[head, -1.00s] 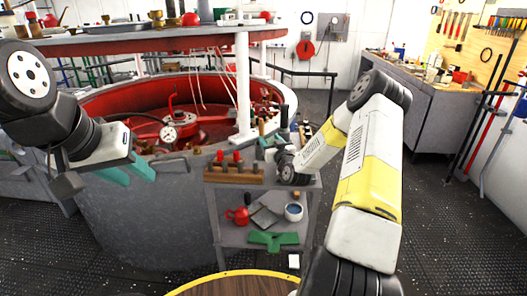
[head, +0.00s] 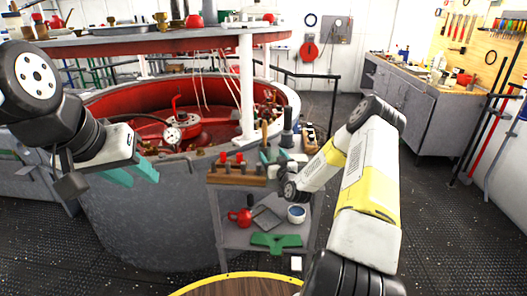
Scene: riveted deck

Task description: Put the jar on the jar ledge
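I cannot tell for sure which thing is the jar. A dark grey, bottle-like piece (head: 287,130) stands upright at the top of the cart, just beyond my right gripper. A small white pot with blue inside (head: 296,213) stands on the cart's lower shelf (head: 235,237). No part is clearly recognisable as the jar ledge. My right gripper (head: 274,156) is over the cart's top; its teal fingers are partly hidden by my wrist, and I cannot tell whether they hold something. My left gripper (head: 132,174) is open and empty, in front of the round tank's wall.
A wooden block with red-topped pegs (head: 237,174) sits on the cart's top, left of my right wrist. A red mug (head: 241,216) and a green piece (head: 276,242) are on the lower shelf. The red-lined tank (head: 140,228) fills the left. Floor to the right is free.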

